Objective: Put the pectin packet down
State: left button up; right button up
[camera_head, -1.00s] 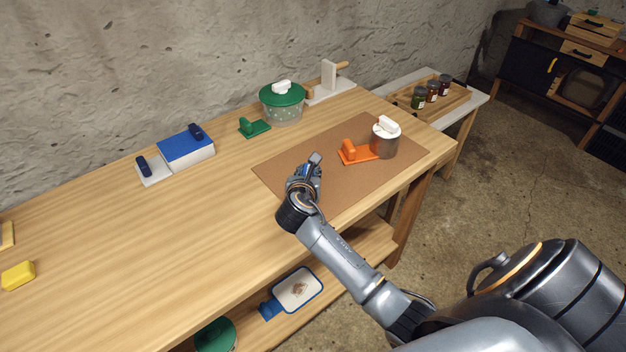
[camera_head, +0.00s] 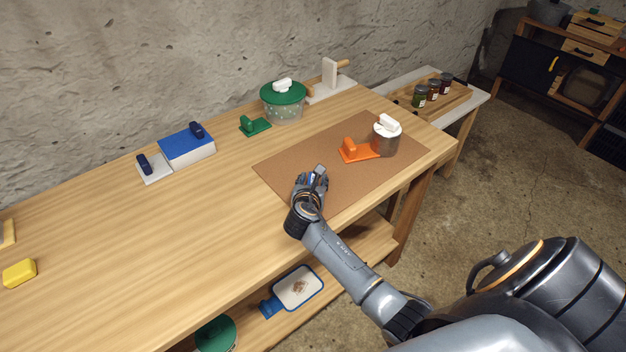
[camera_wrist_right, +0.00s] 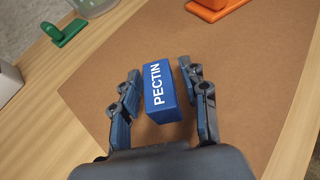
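The blue pectin packet (camera_wrist_right: 158,92), with white PECTIN lettering, is between the two fingers of my right gripper (camera_wrist_right: 158,74) in the right wrist view. The fingers are spread, with a gap showing on each side of the packet. Brown mat (camera_wrist_right: 245,60) shows around the packet, which seems to stand on it. In the head view my right gripper (camera_head: 314,178) is over the near left part of the mat (camera_head: 280,168), and the packet is mostly hidden by it. My left gripper is not in view.
An orange-handled piece (camera_head: 358,153) and a metal canister with a white handle (camera_head: 385,140) are on the mat's right part. A green-lidded pot (camera_head: 283,104) and a green-handled piece (camera_head: 255,127) stand behind.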

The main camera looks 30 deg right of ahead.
jog(key=shift+r, duration=0.15)
jog(key=v, duration=1.1)
jog(key=shift+s+a+r, duration=0.15)
jog(key=shift+s+a, duration=0.05)
jog(key=shift+s, duration=0.1)
jog(key=shift+s+a, duration=0.1)
